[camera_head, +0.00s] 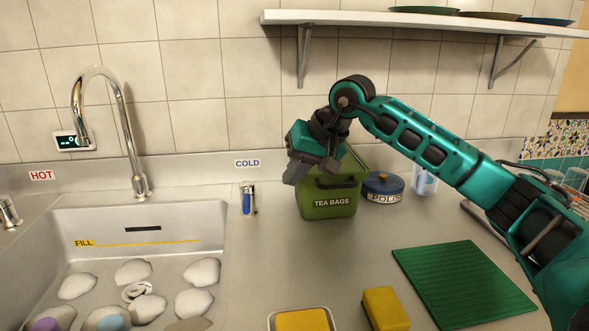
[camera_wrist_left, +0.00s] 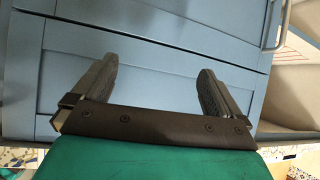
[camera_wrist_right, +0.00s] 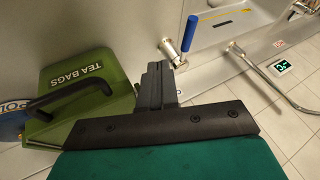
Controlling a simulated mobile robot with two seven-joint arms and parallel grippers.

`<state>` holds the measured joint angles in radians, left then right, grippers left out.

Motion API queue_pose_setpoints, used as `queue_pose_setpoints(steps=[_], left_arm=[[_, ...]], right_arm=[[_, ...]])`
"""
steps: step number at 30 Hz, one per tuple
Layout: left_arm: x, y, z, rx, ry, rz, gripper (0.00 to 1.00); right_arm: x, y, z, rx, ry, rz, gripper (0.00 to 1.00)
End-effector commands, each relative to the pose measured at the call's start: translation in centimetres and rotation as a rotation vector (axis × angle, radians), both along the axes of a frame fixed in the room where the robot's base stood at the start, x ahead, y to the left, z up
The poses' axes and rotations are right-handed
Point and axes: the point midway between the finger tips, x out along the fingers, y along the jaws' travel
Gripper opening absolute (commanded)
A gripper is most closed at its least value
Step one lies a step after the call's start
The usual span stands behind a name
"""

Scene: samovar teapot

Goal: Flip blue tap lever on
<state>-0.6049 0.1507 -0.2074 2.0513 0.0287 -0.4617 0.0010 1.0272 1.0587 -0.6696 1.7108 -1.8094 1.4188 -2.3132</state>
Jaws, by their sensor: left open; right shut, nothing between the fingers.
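The cold tap (camera_head: 248,198) stands on the counter right of the sink, below the COLD label, and its blue lever (camera_head: 246,204) faces the front. In the right wrist view, the blue lever (camera_wrist_right: 188,33) shows beyond the fingers, beside the metal tap body (camera_wrist_right: 172,53). My right gripper (camera_head: 293,178) is shut and empty. It hangs in the air right of the tap, in front of the tea bags box, apart from the lever. My left gripper (camera_wrist_left: 153,75) is open and empty, facing blue cabinet fronts. It is outside the head view.
The green tea bags box (camera_head: 328,204) is close to my right gripper. A blue-lidded tin (camera_head: 383,188) stands right of it. The tall curved faucet (camera_head: 131,135) rises behind the sink (camera_head: 205,220). A shelf (camera_head: 420,19) hangs above.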

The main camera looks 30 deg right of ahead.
Motion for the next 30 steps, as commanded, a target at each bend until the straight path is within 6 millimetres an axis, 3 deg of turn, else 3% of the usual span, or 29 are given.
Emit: queue_pose_setpoints(steps=[1, 8, 16, 30], left_arm=[[0.1, -0.1, -0.1, -0.001, -0.001, -0.001, 1.00], [0.7, -0.3, 0.4, -0.006, -0.017, -0.004, 1.00], [0.9, -0.4, 0.8, -0.008, -0.025, -0.005, 1.00], [0.3, -0.3, 0.1, -0.006, -0.008, -0.005, 1.00]], right_arm=[[0.6, 0.4, -1.3, 0.002, 0.004, 0.002, 0.00], [3.0, 1.6, -5.2, 0.003, 0.003, 0.002, 0.00], [4.4, 4.6, -5.6, 0.001, 0.000, 0.003, 0.00], [4.6, 5.0, -5.7, 0.000, 0.000, 0.000, 0.00]])
